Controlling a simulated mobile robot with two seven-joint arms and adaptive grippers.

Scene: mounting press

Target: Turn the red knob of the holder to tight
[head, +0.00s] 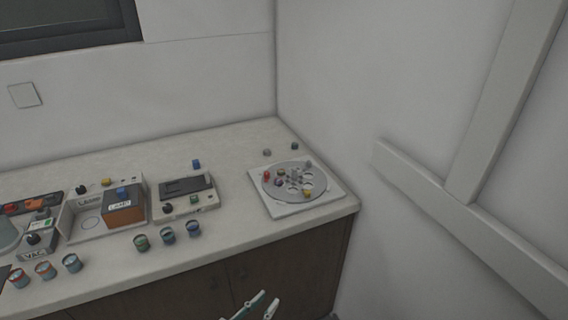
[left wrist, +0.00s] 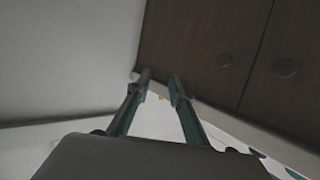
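The holder is a round grey disc (head: 293,191) with holes, on a white square base (head: 322,201) at the right end of the counter. A small red knob (head: 267,175) stands at the disc's left edge. Small purple, yellow and grey pieces also stand on the disc. The red knob's turn position is too small to tell. My left gripper (head: 258,303) is at the bottom of the head view, in front of the counter and apart from the holder. Its fingers are spread and empty, also in the left wrist view (left wrist: 159,80). My right gripper is not in view.
A counter (head: 235,155) runs along the wall above brown cabinets (head: 290,265). A lamp box (head: 124,207), a black-topped device (head: 184,191) and several small cups (head: 167,236) stand left of the holder. A wall rises close to its right.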

